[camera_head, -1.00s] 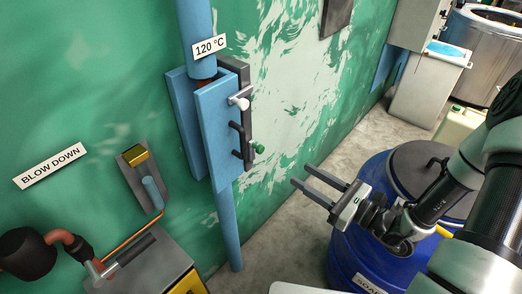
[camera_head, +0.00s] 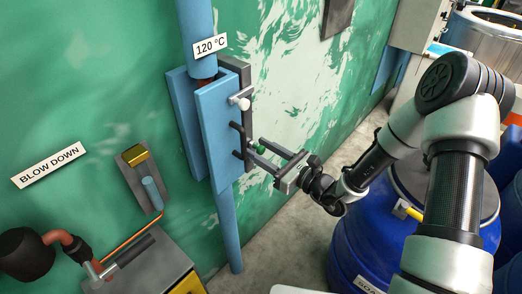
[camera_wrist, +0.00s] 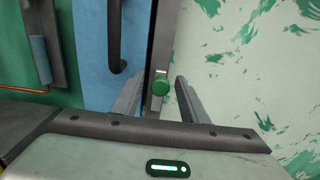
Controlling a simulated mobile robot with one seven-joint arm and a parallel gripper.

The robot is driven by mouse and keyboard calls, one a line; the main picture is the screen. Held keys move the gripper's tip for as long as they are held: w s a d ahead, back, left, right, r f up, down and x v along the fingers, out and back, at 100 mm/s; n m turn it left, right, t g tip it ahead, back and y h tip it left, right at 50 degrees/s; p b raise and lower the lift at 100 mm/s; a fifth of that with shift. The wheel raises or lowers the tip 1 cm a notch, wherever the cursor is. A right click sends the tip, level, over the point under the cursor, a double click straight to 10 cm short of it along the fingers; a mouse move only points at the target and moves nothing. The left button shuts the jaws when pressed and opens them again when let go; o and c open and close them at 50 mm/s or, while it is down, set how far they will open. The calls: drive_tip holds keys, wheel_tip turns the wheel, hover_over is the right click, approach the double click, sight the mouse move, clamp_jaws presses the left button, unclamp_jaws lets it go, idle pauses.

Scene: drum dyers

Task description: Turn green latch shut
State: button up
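The green latch (camera_head: 258,148) is a small green knob on the right edge of the blue box door (camera_head: 215,130), below a white knob (camera_head: 243,103). In the wrist view the green latch (camera_wrist: 160,84) sits on a grey upright strip, between my two fingers. My gripper (camera_head: 257,150) is open, with one finger on each side of the latch. In the wrist view my gripper (camera_wrist: 158,85) shows gaps between both fingers and the knob. A dark handle (camera_wrist: 115,38) is on the blue door, left of the latch.
A blue drum (camera_head: 350,245) stands at lower right, beneath my arm. A grey lever unit (camera_head: 143,180) is on the wall at left.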

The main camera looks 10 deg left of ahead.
drive_tip(key=shift+c, duration=0.5)
clamp_jaws()
